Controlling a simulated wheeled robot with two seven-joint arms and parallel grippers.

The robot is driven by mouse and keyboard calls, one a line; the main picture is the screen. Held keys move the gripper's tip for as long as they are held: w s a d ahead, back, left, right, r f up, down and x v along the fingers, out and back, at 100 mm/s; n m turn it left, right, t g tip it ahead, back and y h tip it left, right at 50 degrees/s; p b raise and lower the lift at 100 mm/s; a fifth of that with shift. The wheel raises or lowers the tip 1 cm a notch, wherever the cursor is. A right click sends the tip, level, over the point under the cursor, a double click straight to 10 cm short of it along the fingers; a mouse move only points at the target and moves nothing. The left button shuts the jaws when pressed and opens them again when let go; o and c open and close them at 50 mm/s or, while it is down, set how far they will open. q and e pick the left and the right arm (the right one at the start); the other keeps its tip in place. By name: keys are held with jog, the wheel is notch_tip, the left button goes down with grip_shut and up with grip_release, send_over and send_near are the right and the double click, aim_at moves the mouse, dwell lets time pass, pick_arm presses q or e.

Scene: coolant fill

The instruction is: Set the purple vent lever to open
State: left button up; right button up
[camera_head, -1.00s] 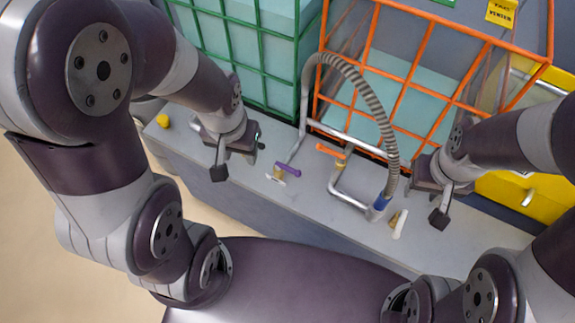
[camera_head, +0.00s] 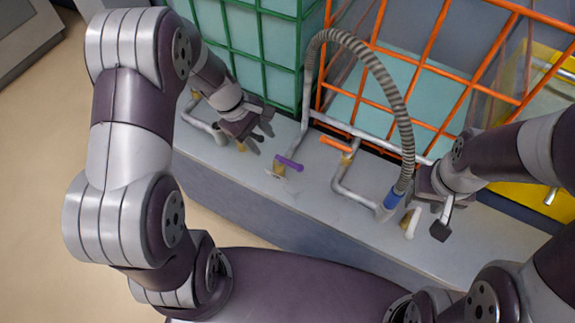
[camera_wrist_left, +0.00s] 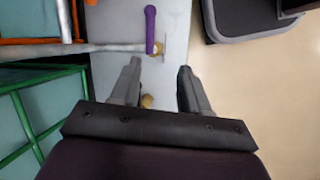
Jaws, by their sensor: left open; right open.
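The purple vent lever (camera_head: 289,163) sits on a brass valve fitting (camera_head: 279,171) on the grey bench top. In the left wrist view the purple lever (camera_wrist_left: 150,30) points up the picture, just beyond the fingertips, with its brass fitting (camera_wrist_left: 158,48) at its lower end. My left gripper (camera_head: 263,141) is open and empty, to the left of the lever in the head view and apart from it. In the left wrist view its fingers (camera_wrist_left: 159,70) are spread on either side of the line to the lever. My right gripper (camera_head: 425,217) is open near the white lever (camera_head: 412,223).
An orange lever (camera_head: 336,142) is on the pipe to the right. A ribbed hose (camera_head: 378,75) arches over the bench to a blue collar (camera_head: 393,198). Green and orange cages (camera_head: 436,38) stand behind. The bench front (camera_head: 225,205) is clear.

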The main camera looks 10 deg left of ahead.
aim_at(290, 163)
pick_arm(q)
jog(key=shift+n+h, duration=0.3)
jog(key=shift+n, duration=0.6)
jog(key=x, duration=0.4)
jog(key=d+b+x, duration=0.1)
jog(key=x, duration=0.3)
jog(key=w+b+x, duration=0.1)
jog(key=x, duration=0.3)
jog(key=shift+w+d+r, duration=0.1)
jog(key=shift+r, duration=0.3)
grip_shut()
